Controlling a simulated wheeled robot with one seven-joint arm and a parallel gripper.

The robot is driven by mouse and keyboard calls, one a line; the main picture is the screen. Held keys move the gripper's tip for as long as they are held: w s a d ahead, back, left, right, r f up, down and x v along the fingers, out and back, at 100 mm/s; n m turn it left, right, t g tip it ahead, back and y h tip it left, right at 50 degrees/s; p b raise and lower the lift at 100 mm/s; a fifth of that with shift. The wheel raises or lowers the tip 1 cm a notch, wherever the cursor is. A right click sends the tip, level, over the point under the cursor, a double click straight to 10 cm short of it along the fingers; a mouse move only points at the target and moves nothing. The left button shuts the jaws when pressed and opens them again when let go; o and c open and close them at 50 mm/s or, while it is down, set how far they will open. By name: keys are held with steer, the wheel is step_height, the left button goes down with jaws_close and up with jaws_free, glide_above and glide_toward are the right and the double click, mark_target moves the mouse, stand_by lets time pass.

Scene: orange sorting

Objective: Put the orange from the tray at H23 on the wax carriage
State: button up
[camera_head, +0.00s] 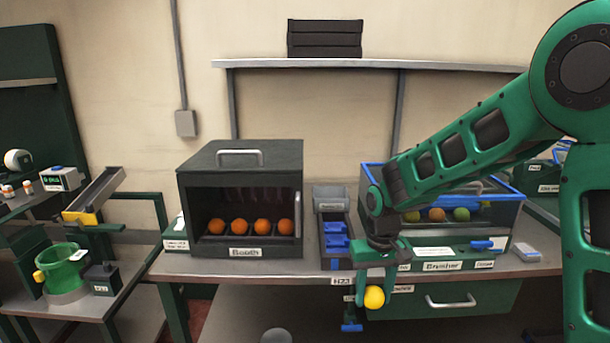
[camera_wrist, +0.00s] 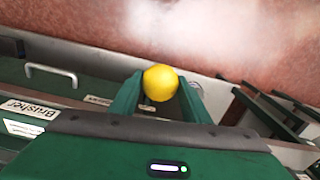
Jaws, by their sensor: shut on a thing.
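My gripper (camera_head: 374,284) is shut on a yellow round fruit (camera_head: 374,297), in front of the bench edge just right of the H23 label (camera_head: 341,281). In the wrist view the fruit (camera_wrist: 160,83) sits between the two green fingers of my gripper (camera_wrist: 158,90), at their tips. I cannot make out a tray at H23; my gripper and the fruit cover part of that area. A narrow grey unit with blue parts (camera_head: 336,242) stands behind the label; I cannot tell whether it is the wax carriage.
The dark Booth box (camera_head: 240,160) holds several oranges (camera_head: 239,226) in a row. The blue-edged Brusher (camera_head: 512,207) at right holds several fruits, partly behind my arm. A green drum (camera_head: 62,268) and chute (camera_head: 95,194) stand at left. A drawer handle (camera_head: 450,302) sticks out below the bench.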

steer(key=w+d+f, duration=0.2)
steer(key=d+f, duration=0.5)
steer(key=w+d+f+m, duration=0.1)
steer(key=w+d+f, duration=0.1)
steer(key=d+f, duration=0.5)
steer(key=shift+w+f, duration=0.25)
steer(key=shift+w, duration=0.15)
